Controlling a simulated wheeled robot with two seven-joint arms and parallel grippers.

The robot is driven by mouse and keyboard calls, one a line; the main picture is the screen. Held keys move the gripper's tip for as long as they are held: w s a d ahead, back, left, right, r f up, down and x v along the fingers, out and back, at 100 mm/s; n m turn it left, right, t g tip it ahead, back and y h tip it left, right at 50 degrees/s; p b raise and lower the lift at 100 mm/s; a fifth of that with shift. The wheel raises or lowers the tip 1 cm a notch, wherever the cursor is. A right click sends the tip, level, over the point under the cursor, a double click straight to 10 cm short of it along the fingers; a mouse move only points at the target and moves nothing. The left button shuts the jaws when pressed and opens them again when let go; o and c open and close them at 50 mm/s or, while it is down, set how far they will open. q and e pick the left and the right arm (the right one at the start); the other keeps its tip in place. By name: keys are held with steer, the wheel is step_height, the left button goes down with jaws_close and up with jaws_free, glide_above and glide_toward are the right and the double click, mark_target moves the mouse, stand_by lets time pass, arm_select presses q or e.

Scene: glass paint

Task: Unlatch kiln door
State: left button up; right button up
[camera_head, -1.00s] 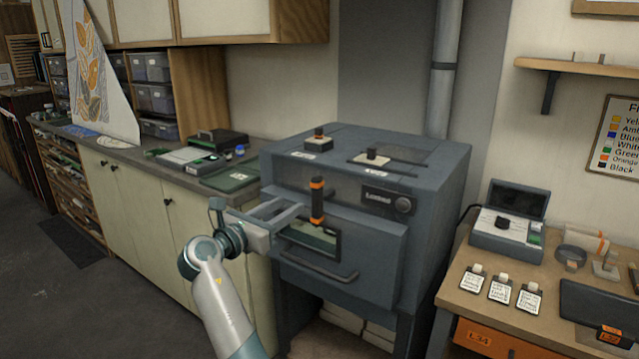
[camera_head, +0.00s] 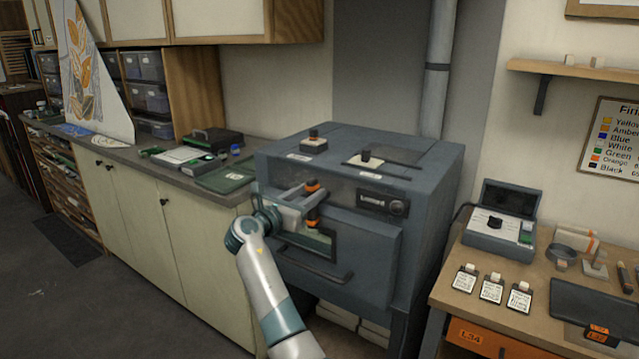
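The kiln (camera_head: 440,190) is a blue-grey box with its door (camera_head: 372,262) on the front, shut as far as I can see. The latch handle (camera_head: 311,222), dark with orange bands, stands upright on the upper left of the front. My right gripper (camera_head: 318,192) is at the handle, its two fingers apart and reaching to either side of it. The fingers hide the handle's middle, and I cannot tell whether they touch it. My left gripper is not in view.
A bar handle (camera_head: 318,270) crosses the lower door. A workbench (camera_head: 420,292) with a control box (camera_head: 500,230) and labelled tags stands right of the kiln. A cabinet counter (camera_head: 120,150) with trays stands left.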

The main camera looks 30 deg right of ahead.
steer(key=shift+p+x, duration=0.5)
steer(key=shift+x, duration=2.25)
jaws_close()
